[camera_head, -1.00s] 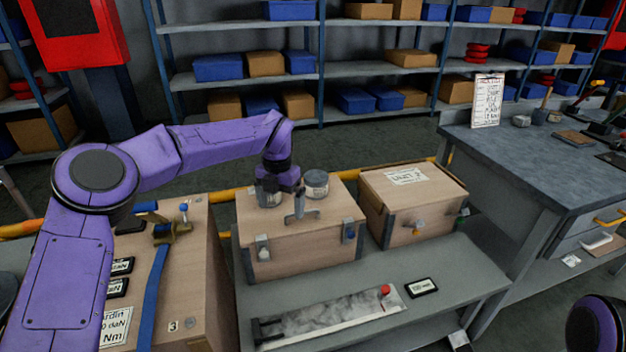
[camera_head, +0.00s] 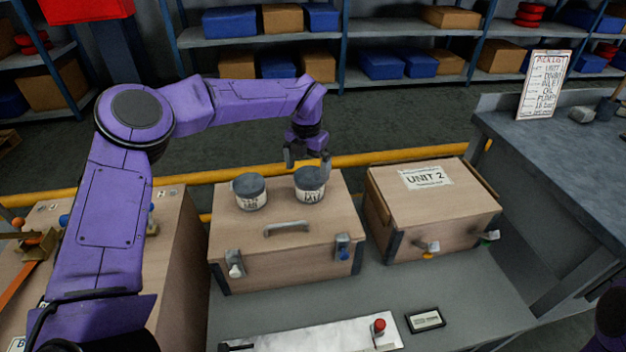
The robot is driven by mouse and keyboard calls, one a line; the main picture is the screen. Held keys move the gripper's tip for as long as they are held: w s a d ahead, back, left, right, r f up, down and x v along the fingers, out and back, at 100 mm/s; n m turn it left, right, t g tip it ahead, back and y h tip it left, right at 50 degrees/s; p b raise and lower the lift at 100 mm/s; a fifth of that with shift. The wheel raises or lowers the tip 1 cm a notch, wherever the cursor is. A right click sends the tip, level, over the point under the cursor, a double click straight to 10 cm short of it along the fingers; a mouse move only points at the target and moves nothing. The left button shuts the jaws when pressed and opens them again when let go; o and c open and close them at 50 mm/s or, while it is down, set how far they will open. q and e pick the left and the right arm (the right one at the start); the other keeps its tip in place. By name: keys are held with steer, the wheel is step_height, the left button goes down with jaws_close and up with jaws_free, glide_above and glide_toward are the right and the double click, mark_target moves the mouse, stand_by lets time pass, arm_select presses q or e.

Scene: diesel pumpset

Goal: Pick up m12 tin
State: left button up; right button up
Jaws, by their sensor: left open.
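Two small round tins with dark grey lids and pale labels stand upright on the lid of a wooden chest (camera_head: 285,262). One is the left tin (camera_head: 250,192), the other the right tin (camera_head: 310,186). The label print is too small to tell surely which is the m12 tin. My left gripper (camera_head: 308,163) is open and empty, pointing down, with its fingers just above and behind the right tin. Its fingertips look apart from the tin, though the exact gap is hard to judge. My right gripper is out of view.
The chest has a grey lid handle (camera_head: 288,228) in front of the tins. A second chest marked UNIT 2 (camera_head: 430,215) stands to its right. A grey bench (camera_head: 370,290) carries both. A yellow rail (camera_head: 375,158) runs behind. A workbench (camera_head: 560,150) is at right.

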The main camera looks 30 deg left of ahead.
arm_select(q)
steer(key=shift+s+f, duration=0.15)
steer(key=shift+f, duration=0.4)
steer(key=f, duration=0.5)
steer(key=shift+w+d+f, duration=0.15)
steer(key=shift+w+f, duration=0.2)
steer(key=shift+f, duration=0.05)
steer(key=c, duration=1.1)
